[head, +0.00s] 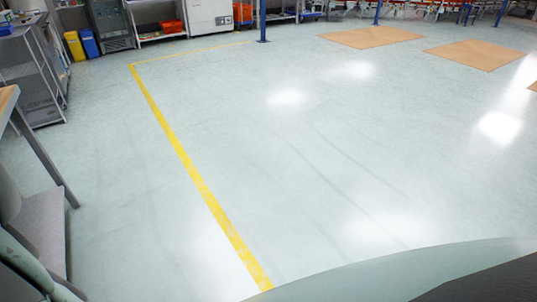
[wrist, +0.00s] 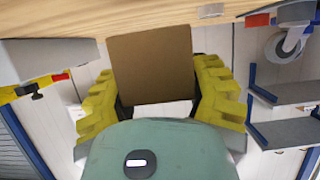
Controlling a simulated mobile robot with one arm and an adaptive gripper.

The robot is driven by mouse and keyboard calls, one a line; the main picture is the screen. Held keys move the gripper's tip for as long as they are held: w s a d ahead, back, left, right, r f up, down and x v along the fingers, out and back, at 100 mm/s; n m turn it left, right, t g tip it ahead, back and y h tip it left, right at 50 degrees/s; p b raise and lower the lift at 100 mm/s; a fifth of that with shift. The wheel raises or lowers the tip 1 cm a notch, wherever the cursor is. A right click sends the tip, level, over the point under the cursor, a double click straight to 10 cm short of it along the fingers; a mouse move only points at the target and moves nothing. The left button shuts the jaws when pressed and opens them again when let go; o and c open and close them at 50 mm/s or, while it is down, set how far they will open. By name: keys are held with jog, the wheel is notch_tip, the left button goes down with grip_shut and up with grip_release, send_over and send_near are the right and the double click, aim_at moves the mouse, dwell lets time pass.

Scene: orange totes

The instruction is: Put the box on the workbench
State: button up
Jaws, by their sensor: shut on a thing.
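The box (wrist: 150,65) is a brown cardboard block in the middle of the wrist view. My gripper (wrist: 155,80) has yellow fingers on both sides of the box and is shut on it. The workbench (wrist: 130,15) shows in the wrist view as a light wooden surface along the top edge. The box's upper end overlaps the wood in the picture; I cannot tell whether they touch. In the head view, a wooden tabletop edge (head: 8,100) with a grey leg shows at the far left. The box and my gripper are out of the head view.
In the wrist view, grey shelves (wrist: 288,130) with blue brackets and a tape roll (wrist: 286,46) are at right, and a grey slab (wrist: 45,55) at left. In the head view, a metal rack (head: 35,75) stands upper left. The floor (head: 300,150) is wide and clear.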

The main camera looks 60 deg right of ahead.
jog(key=a, duration=0.3)
jog(key=a+p, duration=0.1)
jog(key=a, duration=0.1)
jog(key=shift+s+a+f, duration=0.15)
jog(key=shift+s+f, duration=0.05)
jog(key=shift+s, duration=0.2)
jog(key=shift+f, duration=1.8)
jog(key=shift+w, duration=0.1)
jog(key=shift+f, duration=0.2)
jog(key=o, duration=1.3)
jog(key=shift+r, duration=0.15)
